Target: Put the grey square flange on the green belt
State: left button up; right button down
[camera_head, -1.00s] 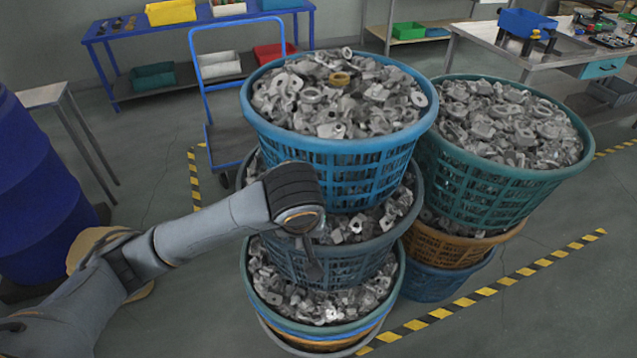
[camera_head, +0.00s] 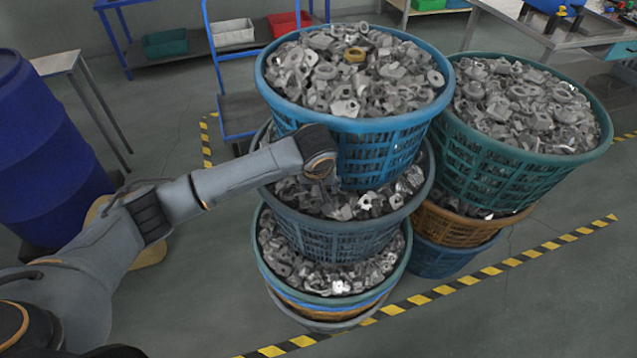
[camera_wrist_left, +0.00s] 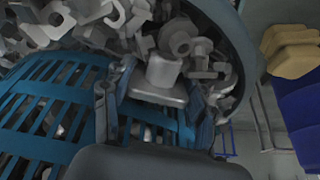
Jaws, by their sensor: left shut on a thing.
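A grey square flange (camera_wrist_left: 160,82), with a flat plate and a round raised boss, is held between the two fingers of my left gripper (camera_wrist_left: 152,98) in the left wrist view. In the head view my left gripper (camera_head: 326,182) is over the loose parts of the middle basket, in front of the top blue basket's wall. The flange cannot be made out there, as the wrist and dark fingers hide it. The green belt does not show in these frames. My right gripper is not in view.
The top blue basket (camera_head: 388,128), the grey-blue middle basket (camera_head: 340,240) and the teal basket (camera_head: 500,170) are full of grey metal parts. A blue drum (camera_head: 45,150) stands at left. A blue trolley (camera_head: 238,130) stands behind. Floor is free at front right.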

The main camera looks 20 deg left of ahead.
pick_arm(q)
jog(key=o, duration=1.3)
jog(key=shift+f, duration=0.1)
jog(key=shift+o, duration=0.2)
